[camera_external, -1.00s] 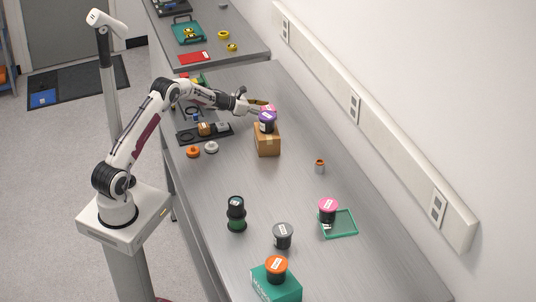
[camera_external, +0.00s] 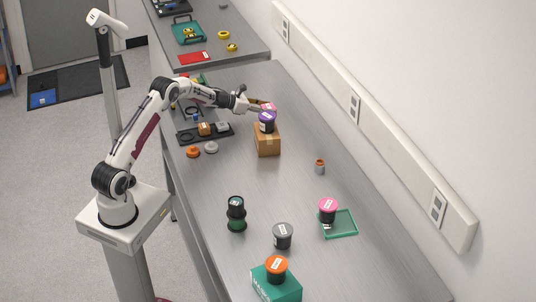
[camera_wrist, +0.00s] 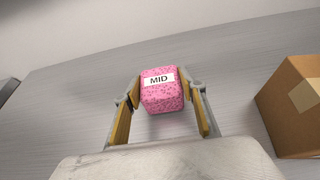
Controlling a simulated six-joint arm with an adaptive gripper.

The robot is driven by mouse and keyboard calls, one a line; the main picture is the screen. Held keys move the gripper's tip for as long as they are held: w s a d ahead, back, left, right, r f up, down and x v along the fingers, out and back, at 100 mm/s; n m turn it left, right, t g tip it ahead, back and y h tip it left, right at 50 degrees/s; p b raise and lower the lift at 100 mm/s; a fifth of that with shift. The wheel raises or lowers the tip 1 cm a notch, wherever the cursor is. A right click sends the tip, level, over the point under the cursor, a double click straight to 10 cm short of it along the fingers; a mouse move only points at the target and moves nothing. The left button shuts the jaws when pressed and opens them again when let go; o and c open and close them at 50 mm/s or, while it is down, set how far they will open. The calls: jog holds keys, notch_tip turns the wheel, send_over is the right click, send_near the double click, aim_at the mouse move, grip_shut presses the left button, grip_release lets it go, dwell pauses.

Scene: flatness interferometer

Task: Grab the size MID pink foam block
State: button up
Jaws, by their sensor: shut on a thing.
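The pink foam block (camera_wrist: 161,93) is speckled and bears a white label reading MID. In the wrist view it sits between the two fingers of my gripper (camera_wrist: 162,100), which touch it from both sides. In the external view my gripper (camera_external: 262,106) is at the far part of the bench, behind the cardboard box, and a bit of the pink block (camera_external: 269,106) shows at its tip. The purple-lidded jar partly hides the block there. I cannot tell whether the block is clear of the bench.
A cardboard box (camera_external: 267,145) with a purple-lidded jar (camera_external: 267,117) on it stands close in front of my gripper; the box (camera_wrist: 297,105) is at right in the wrist view. A dark tray (camera_external: 190,137) lies left. The bench middle (camera_external: 270,190) is mostly clear.

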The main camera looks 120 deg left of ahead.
aim_at(266, 106)
notch_tip(266, 106, up, 9)
jog(key=shift+r, duration=0.1)
dwell(0.4)
